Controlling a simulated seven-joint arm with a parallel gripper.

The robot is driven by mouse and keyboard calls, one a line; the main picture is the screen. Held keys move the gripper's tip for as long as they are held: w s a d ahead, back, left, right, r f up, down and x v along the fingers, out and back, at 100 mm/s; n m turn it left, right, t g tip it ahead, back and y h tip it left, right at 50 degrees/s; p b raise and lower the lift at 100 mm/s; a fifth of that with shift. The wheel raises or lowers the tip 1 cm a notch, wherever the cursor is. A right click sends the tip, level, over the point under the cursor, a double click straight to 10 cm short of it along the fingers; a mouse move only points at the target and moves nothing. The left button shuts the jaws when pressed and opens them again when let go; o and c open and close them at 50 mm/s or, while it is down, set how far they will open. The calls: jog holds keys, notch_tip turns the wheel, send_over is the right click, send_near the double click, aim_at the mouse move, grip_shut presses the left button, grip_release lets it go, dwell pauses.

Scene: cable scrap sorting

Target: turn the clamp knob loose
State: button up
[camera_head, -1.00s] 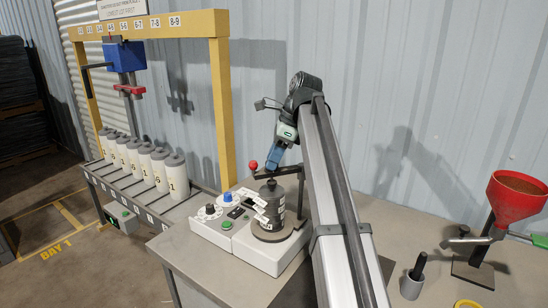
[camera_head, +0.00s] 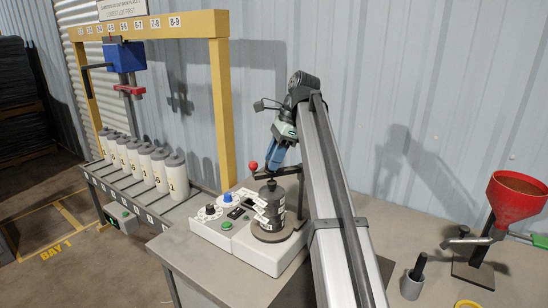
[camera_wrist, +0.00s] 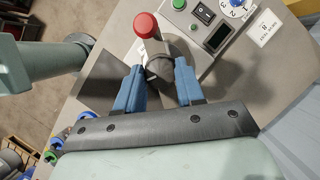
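A red ball (camera_head: 253,165) sits at the left end of a dark bar (camera_head: 278,173) over the sample fixture; it also shows at the top of the wrist view (camera_wrist: 146,25). Below the bar stands a dark cylinder with white labels (camera_head: 271,200) on a round base. In the wrist view a dark rounded knob-like part (camera_wrist: 160,68) lies between my gripper's two blue fingers (camera_wrist: 158,80). The fingers are spread, one on each side, and look open. In the head view my gripper (camera_head: 277,160) is just above the bar. Whether the fingers touch the part cannot be told.
The white control box (camera_head: 240,240) has a blue dial (camera_head: 227,197), a black dial and a green button. A yellow frame (camera_head: 222,110) and several white canisters (camera_head: 160,172) stand left. A red funnel (camera_head: 515,200) and a grey cup (camera_head: 412,285) stand right on the bench.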

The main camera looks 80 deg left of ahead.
jog(key=o, duration=0.4)
dwell(0.3)
jog(key=m, duration=0.2)
jog(key=m+y, duration=0.1)
jog(key=m, duration=0.1)
jog(key=m+y, duration=0.1)
jog(key=shift+d+m+t, duration=0.3)
jog(key=shift+m, duration=0.1)
jog(key=shift+r+m+y, duration=0.15)
jog(key=shift+m+y, duration=0.15)
jog(key=shift+m, duration=0.1)
jog(key=a+v, duration=0.1)
jog(key=v, duration=1.3)
jog(key=w+d+f+y, duration=0.1)
jog(key=w, duration=0.7)
jog(key=w+d+f+y, duration=0.1)
jog(key=w, duration=0.8)
jog(key=w+d+f+n+t+y, duration=0.1)
jog(key=w, duration=0.7)
jog(key=shift+w+d+f+y, duration=0.1)
jog(key=shift+w+d+y, duration=0.05)
jog(key=shift+w+y, duration=0.15)
